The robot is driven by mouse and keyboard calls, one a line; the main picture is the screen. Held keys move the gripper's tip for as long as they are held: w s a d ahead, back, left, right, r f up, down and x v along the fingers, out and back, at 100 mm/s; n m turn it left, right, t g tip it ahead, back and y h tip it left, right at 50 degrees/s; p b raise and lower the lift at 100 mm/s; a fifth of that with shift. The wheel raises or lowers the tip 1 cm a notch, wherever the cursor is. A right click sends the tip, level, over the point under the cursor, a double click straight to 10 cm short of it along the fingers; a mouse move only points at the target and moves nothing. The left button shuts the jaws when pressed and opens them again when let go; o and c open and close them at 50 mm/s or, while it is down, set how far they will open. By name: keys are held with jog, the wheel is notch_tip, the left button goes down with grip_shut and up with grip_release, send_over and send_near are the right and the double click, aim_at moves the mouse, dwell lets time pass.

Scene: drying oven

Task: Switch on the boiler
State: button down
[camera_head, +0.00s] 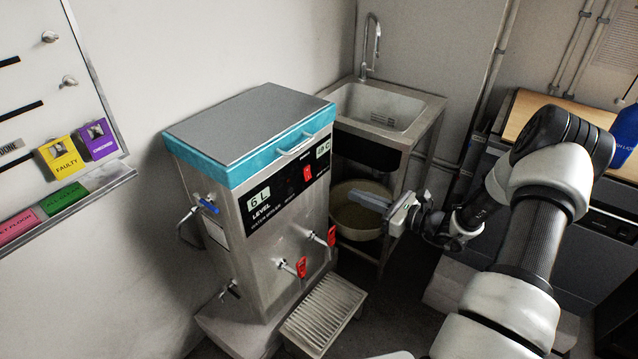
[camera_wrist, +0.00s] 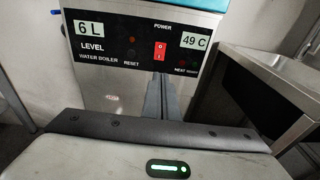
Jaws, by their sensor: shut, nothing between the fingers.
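The water boiler (camera_head: 228,146) is a steel box with a teal-edged lid. Its black front panel has a 6 L level display, a 49 C display and a red power switch (camera_head: 307,172). The switch also shows in the wrist view (camera_wrist: 160,51), under the word POWER. Which way the switch is set is too small to tell. My gripper (camera_head: 354,196) is shut and empty, right of the boiler front, its fingers pointing left towards it. In the wrist view the closed fingers (camera_wrist: 160,80) appear just below the switch, apart from it as far as I can tell.
Two red-handled taps (camera_head: 301,267) (camera_head: 332,236) stick out of the boiler front above a slatted drip stand (camera_head: 323,315). A blue valve handle (camera_head: 208,205) is on its left side. A sink (camera_head: 378,107) with a bucket (camera_head: 358,222) below stands behind right.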

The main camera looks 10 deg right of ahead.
aim_at(309, 178)
jog(key=b+x, duration=0.2)
jog(key=x, duration=1.2)
jog(key=shift+b, duration=0.3)
jog(key=shift+w+a+f+b, duration=0.1)
jog(key=shift+w+a+b, duration=0.1)
jog(key=shift+b, duration=0.15)
jog(key=shift+s+d+f, duration=0.1)
jog(key=shift+s+d, duration=0.15)
jog(key=f+p+v, duration=0.1)
jog(key=f+v, duration=0.2)
jog(key=v, duration=1)
jog(key=shift+s, duration=0.2)
jog(key=shift+d+f, duration=0.1)
jog(key=shift+d, duration=0.05)
